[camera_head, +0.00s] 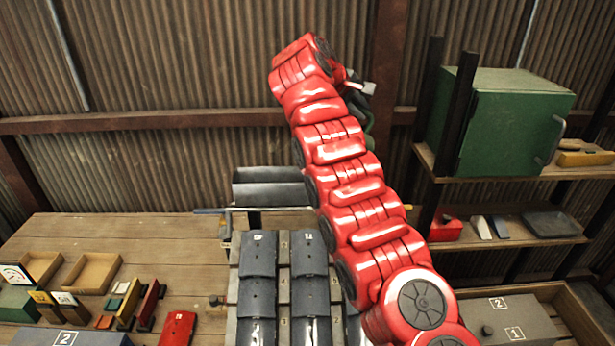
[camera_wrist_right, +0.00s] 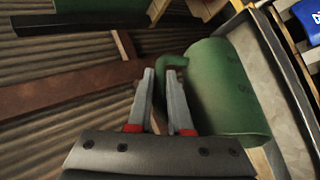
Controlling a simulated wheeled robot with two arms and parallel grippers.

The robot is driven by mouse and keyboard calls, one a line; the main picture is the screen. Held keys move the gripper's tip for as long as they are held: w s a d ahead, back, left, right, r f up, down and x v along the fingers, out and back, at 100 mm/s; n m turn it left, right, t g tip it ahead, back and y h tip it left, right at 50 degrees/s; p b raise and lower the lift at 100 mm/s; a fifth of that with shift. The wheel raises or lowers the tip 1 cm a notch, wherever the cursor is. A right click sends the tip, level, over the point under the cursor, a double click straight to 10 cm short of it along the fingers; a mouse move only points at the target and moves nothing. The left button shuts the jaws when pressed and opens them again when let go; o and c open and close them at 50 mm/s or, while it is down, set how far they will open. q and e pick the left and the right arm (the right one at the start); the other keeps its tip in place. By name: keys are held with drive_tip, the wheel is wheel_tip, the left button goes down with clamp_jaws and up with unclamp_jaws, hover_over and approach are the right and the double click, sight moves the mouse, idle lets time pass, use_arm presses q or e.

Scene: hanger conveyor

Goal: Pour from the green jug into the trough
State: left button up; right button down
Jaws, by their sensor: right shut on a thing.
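The green jug (camera_wrist_right: 228,92) shows large in the right wrist view, just right of my gripper's fingers. In the head view only a small green part of it (camera_head: 369,121) shows behind my red right arm. My right gripper (camera_wrist_right: 158,70) is shut on the jug's handle (camera_wrist_right: 175,63). In the head view this gripper (camera_head: 358,86) is high up and partly hidden by the arm. The dark grey trough (camera_head: 268,190) stands at the back of the bench, below and left of the gripper. The jug's mouth and contents are hidden, and I cannot tell its tilt. My left gripper is not in view.
Dark curved panels (camera_head: 257,290) run forward from the trough. Wooden trays (camera_head: 92,272) and small blocks lie on the bench at left. A green cabinet (camera_head: 505,115) stands on the right shelf. A grey box (camera_head: 505,322) sits at lower right. The bench just left of the trough is clear.

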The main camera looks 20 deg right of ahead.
drive_tip(key=shift+a+r, duration=0.1)
drive_tip(key=shift+a, duration=0.05)
drive_tip(key=shift+h+b, duration=0.3)
drive_tip(key=shift+a+b, duration=0.15)
drive_tip(key=shift+b, duration=0.2)
drive_tip(key=shift+a+h+b, duration=0.25)
drive_tip(key=shift+h+b, duration=0.05)
drive_tip(key=shift+h, duration=0.2)
idle(0.4)
drive_tip(key=shift+a+f+n+b, duration=0.2)
drive_tip(key=shift+n+b, duration=0.1)
drive_tip(key=shift+b, duration=0.1)
drive_tip(key=shift+a+h+b, duration=0.3)
drive_tip(key=shift+h+b, duration=0.1)
drive_tip(key=shift+h, duration=0.1)
